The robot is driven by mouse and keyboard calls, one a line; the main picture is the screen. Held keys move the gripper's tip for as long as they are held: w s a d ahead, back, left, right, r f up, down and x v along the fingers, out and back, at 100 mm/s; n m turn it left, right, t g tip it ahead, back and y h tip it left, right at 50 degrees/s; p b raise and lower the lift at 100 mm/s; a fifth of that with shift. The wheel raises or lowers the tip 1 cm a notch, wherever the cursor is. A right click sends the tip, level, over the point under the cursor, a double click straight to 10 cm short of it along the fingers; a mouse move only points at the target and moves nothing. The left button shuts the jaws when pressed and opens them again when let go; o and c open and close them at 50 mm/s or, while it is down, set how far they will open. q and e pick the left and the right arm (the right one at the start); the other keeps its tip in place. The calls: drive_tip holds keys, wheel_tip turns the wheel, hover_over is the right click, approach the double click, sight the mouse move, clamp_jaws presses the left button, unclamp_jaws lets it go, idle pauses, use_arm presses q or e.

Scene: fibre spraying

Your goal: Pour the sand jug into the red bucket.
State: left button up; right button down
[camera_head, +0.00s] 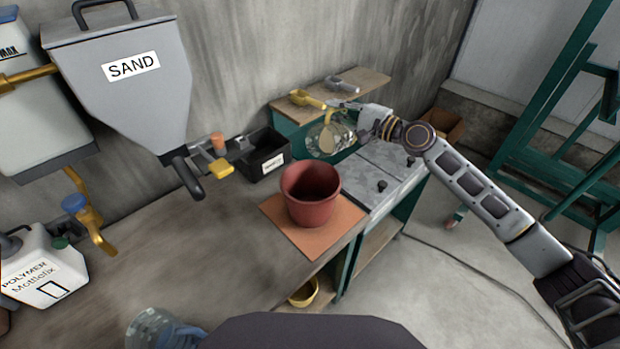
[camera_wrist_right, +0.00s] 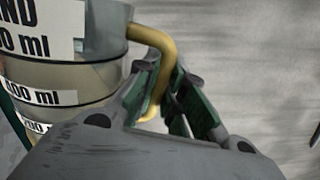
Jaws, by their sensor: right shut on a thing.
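The red bucket (camera_head: 310,210) stands upright on an orange square mat (camera_head: 278,235) near the right end of the workbench. Its visible inside looks bare, but I cannot see its full floor. The clear sand jug (camera_head: 328,140) is behind the bucket and slightly to its right, apart from it. My right gripper (camera_head: 350,112) is shut on the jug's yellow handle. In the right wrist view, the jug (camera_wrist_right: 65,72) shows volume labels and its handle (camera_wrist_right: 155,55) lies between the green-padded fingers (camera_wrist_right: 165,105). My left gripper is out of view.
A grey metal surface (camera_head: 385,172) lies right of the bucket. Scoops (camera_head: 305,98) rest on the back shelf. A polymer can (camera_head: 40,265) stands at the left. The bench's middle is clear.

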drive_tip(key=shift+s+r+n+p, duration=0.3)
drive_tip(key=shift+s+r, duration=0.15)
drive_tip(key=shift+s, duration=0.05)
drive_tip(key=shift+s+a+r+p, duration=0.2)
drive_tip(key=shift+a+p, duration=0.25)
drive_tip(key=shift+a, duration=0.15)
drive_tip(key=shift+s+d+r+n, duration=0.15)
drive_tip(key=shift+s+n, duration=0.25)
drive_tip(key=shift+s, duration=0.05)
drive_tip(key=shift+p, duration=0.35)
